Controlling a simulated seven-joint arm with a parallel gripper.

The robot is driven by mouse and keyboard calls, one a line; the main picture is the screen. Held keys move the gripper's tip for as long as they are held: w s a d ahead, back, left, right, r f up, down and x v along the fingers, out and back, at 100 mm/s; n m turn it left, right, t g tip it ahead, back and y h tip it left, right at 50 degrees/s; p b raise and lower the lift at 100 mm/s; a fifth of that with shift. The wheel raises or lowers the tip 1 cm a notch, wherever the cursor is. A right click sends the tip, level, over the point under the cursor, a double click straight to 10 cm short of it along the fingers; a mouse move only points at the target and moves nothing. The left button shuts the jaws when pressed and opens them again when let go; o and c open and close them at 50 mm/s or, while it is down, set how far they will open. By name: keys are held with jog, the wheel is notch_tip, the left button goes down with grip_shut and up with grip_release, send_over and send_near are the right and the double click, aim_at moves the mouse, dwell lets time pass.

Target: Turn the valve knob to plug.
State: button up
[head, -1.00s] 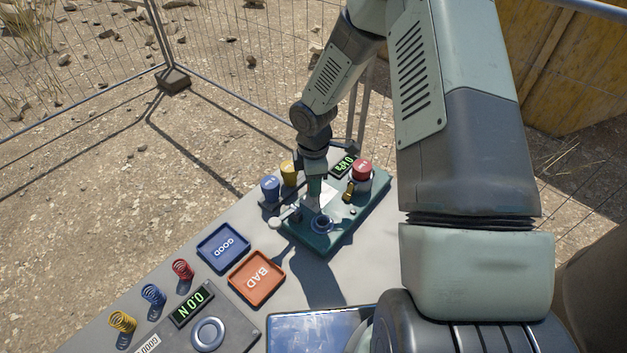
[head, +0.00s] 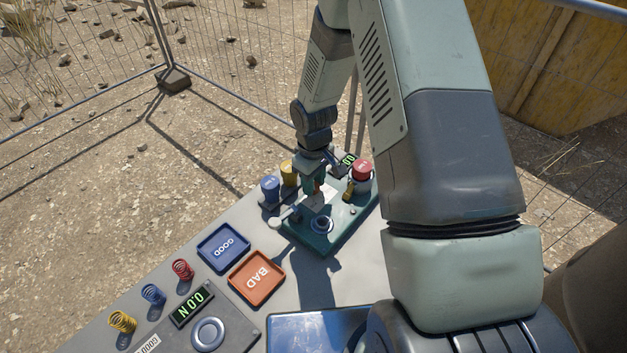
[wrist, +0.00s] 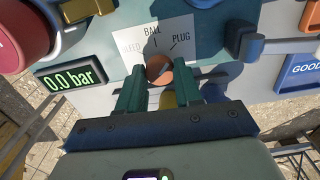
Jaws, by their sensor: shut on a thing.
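The valve knob (wrist: 159,68) is a round orange-brown knob at the lower edge of a white label plate (wrist: 138,52) in the wrist view. The plate reads BALL at top middle and PLUG at right with tick lines; the left word is partly hidden. My gripper (wrist: 158,82) has its green fingers on both sides of the knob and is shut on it. Which mark the knob points to cannot be told. In the head view my gripper (head: 316,190) is over the green valve panel (head: 335,240) and mostly hides the knob.
A display (wrist: 73,82) reads 0.0 bar. A lever (head: 284,218) is close on the left. The blue GOOD tray (head: 205,246) and orange BAD tray (head: 236,290) lie nearer.

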jog(key=shift+m, duration=0.8)
jog(key=o, duration=1)
jog(key=shift+o, duration=0.2)
notch_tip(320, 180, up, 11)
jog(key=shift+f, duration=0.1)
